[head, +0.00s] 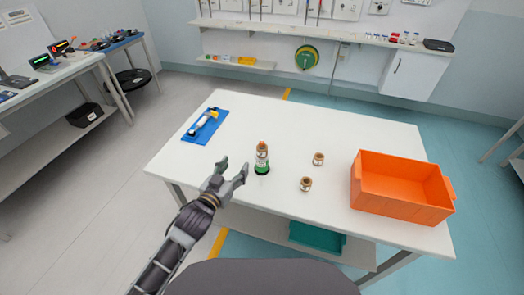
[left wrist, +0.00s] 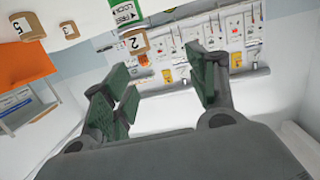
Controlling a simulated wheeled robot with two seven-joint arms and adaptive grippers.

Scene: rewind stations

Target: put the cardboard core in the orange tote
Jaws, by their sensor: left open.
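A brown cardboard core (left wrist: 134,42) marked 2 shows in the left wrist view against a white stand with a green label (left wrist: 123,12). My left gripper (head: 233,170) is open and empty, just left of the stand, touching nothing. My right gripper is not seen.
The white table (head: 230,120) is clear at the back and middle. A blue mat (head: 205,126) with a white and yellow tool lies at its left end. A teal bin (head: 317,240) sits on the shelf below. Side benches stand clear of the table.

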